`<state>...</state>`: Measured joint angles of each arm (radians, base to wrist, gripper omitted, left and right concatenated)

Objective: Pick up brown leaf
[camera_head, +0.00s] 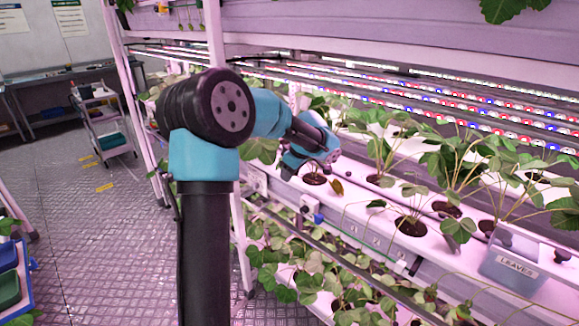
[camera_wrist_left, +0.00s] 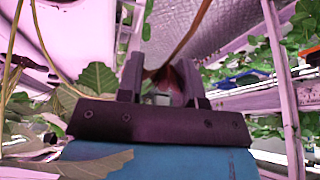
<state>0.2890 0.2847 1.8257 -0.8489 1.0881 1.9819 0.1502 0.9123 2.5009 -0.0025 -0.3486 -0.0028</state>
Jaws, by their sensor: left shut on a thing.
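My left gripper (camera_head: 325,162) reaches in from the left over the white growing channel, among the strawberry plants. In the left wrist view its two fingers (camera_wrist_left: 165,85) are closed on a reddish-brown leaf (camera_wrist_left: 172,74) with a long brown stem running upward. In the head view a small brown leaf (camera_head: 337,186) shows just below the gripper, close to the channel's top; I cannot tell there whether it touches the channel. The fingertips are partly hidden by the wrist in the head view. My right gripper is not in view.
A clear bin labelled LEAVES (camera_head: 516,262) sits at the right end of the channel. Strawberry plants (camera_head: 455,165) in dark pots (camera_head: 411,226) stand along the channel. LED bars (camera_head: 430,105) run above. A cart (camera_head: 103,130) stands at the left on open floor.

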